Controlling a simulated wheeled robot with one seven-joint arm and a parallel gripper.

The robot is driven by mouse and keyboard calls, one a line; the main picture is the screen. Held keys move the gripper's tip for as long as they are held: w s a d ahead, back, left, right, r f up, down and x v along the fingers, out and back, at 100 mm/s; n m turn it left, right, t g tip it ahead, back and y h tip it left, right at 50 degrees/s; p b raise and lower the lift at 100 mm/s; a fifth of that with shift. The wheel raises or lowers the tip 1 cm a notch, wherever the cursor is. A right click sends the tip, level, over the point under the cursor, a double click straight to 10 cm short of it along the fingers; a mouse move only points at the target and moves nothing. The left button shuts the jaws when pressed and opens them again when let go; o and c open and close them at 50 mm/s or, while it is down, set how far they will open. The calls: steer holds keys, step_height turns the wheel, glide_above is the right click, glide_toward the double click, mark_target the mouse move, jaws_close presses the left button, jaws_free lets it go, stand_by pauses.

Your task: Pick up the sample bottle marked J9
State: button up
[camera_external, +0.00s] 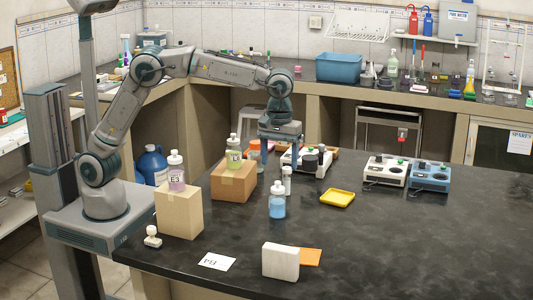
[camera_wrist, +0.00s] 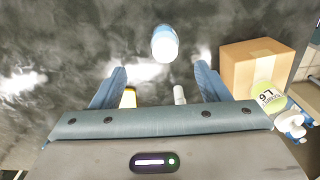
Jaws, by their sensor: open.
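A bottle of yellow-green liquid (camera_external: 234,153) with a white cap stands on a cardboard box (camera_external: 234,184). In the wrist view this bottle (camera_wrist: 267,97) is at the right edge; its label appears turned around and may read J9, but I cannot tell for certain. My gripper (camera_external: 281,147) is to the right of that box, pointing down over the bench. In the wrist view its fingers (camera_wrist: 161,80) are apart with nothing held. A bottle of blue liquid (camera_external: 277,203) stands on the bench; it also shows beyond the fingers in the wrist view (camera_wrist: 164,44).
A pink-liquid bottle marked E3 (camera_external: 176,172) stands on a nearer box (camera_external: 180,212). A small white bottle (camera_external: 287,180), a yellow tray (camera_external: 338,198), a white block (camera_external: 280,261) and instruments (camera_external: 385,171) are on the bench.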

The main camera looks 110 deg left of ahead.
mark_target(278, 188)
step_height(278, 188, down, 7)
steer(key=shift+f, duration=0.1)
steer(key=f, duration=0.3)
steer(key=a+f, duration=0.1)
steer(key=shift+s+f, duration=0.3)
steer(key=shift+s, duration=0.05)
steer(key=shift+d+f, duration=0.1)
steer(key=shift+f, duration=0.3)
steer(key=c, duration=1.2)
steer(key=shift+r, duration=0.1)
